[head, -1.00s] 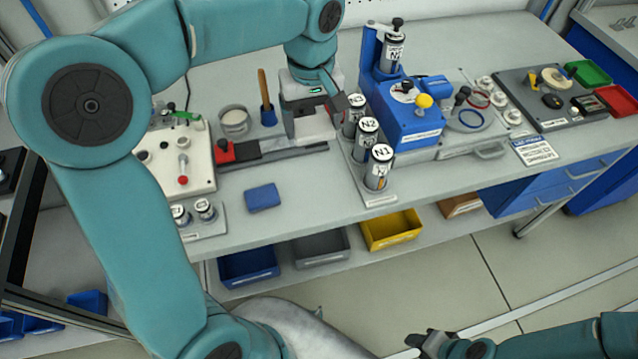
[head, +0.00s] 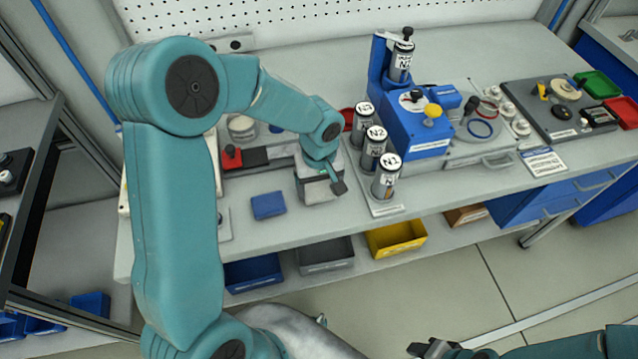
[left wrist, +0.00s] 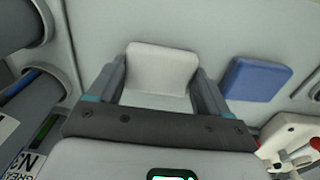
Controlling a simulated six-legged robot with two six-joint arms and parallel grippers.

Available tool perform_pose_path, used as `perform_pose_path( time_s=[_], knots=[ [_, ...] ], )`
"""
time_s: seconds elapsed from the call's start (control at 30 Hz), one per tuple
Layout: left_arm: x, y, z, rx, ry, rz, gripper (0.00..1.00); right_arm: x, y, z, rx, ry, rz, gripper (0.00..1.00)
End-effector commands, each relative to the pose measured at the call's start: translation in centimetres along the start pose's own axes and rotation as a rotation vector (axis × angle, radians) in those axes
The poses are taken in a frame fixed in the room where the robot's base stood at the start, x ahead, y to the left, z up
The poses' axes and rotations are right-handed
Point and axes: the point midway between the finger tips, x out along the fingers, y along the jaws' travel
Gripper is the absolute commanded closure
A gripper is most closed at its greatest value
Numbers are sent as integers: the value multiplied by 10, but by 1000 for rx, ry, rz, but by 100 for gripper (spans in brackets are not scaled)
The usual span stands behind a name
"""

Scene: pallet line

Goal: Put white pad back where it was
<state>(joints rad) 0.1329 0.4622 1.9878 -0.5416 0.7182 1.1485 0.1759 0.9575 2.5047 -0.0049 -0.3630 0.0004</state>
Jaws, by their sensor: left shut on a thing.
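The white pad (left wrist: 162,68) shows in the left wrist view between the two fingers of my left gripper (left wrist: 160,82), which is shut on it. In the head view my left gripper (head: 322,188) is over the bench front, between the blue pad and the row of labelled cylinders; the white pad cannot be made out clearly there. The blue pad (head: 268,205) lies flat on the bench to its left, and also shows right of the white pad in the left wrist view (left wrist: 257,80). My right gripper (head: 430,348) is at the bottom edge, away from the bench; its jaws are unclear.
Cylinders N1 (head: 386,178), N2 (head: 374,150) and N3 (head: 362,122) stand close to the right of my left gripper. Behind it is a dark rail with a red block (head: 232,157). A blue press (head: 412,125) stands further right. Bare bench surrounds the blue pad.

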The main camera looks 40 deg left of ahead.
Motion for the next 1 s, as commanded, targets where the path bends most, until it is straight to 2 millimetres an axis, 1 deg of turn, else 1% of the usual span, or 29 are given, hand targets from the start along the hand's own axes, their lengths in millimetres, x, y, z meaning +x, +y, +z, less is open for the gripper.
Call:
perform_pose_path(
  time_s=[0.17, 0.33, 0.37, 0.4, 0.43, 0.63, 0.73, 0.77, 0.87, 1.0],
  knots=[
    [0, 0, 0, 0, 0, 0, 46, 0, 0, 0, 0, 0, 0, 57],
    [4, 0, 0, 0, 1, 0, 46, 6, 2, 0, 0, 0, 0, 57],
    [4, 0, 0, 0, 1, 0, 18, 5, 2, 0, 0, 0, 0, 57],
    [3, 0, 0, 0, 1, 0, 5, 4, 2, 0, 0, 0, 0, 57],
    [3, 0, 0, 0, 0, 0, 0, 4, 1, 0, 0, 0, 0, 57],
    [2, 0, 0, 0, 0, -1, 0, 4, 1, 0, 0, 0, 0, 57],
    [-4, 0, 0, 0, 0, -1, 0, -3, -1, 0, 0, 0, 0, 57],
    [-5, 0, 0, 0, 2, 1, 0, -2, -1, 0, 0, 0, 0, 57],
    [-22, 1, -1, 0, 5, 2, 0, 0, 0, 0, 0, 0, 0, 57],
    [-57, 1, -1, 1, 6, 4, 0, 1, 0, 0, 0, 0, 0, 57]
  ],
)
